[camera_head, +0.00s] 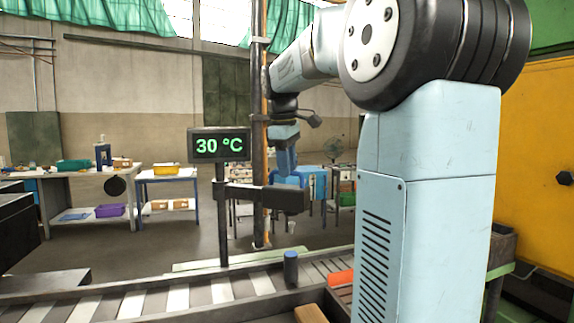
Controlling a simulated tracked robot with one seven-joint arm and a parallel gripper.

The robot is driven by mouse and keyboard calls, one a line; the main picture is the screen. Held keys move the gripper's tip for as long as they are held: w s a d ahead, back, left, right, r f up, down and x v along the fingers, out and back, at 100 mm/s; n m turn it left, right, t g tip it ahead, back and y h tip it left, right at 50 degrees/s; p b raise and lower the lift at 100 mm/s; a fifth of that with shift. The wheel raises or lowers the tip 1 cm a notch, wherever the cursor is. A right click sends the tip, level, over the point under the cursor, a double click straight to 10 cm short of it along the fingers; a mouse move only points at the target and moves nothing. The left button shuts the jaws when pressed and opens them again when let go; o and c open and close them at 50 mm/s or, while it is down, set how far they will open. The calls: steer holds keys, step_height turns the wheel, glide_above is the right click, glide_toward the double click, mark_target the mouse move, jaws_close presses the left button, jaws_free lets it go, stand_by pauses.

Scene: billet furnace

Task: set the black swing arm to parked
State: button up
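The black swing arm (262,197) is a dark horizontal bar with a thicker block at its right end. It reaches to the right from the post under the temperature display, above the roller conveyor. My arm comes from the right, and my gripper (287,163) hangs pointing down, just above the bar's right part in the picture. The gripper looks narrow and side-on, so the gap between its fingers does not show. I cannot tell whether it touches the bar.
The display (219,145) reads 30 °C on a dark post. Workbenches (75,172) stand farther back.

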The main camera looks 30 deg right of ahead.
jaws_close()
stand_by(0.5)
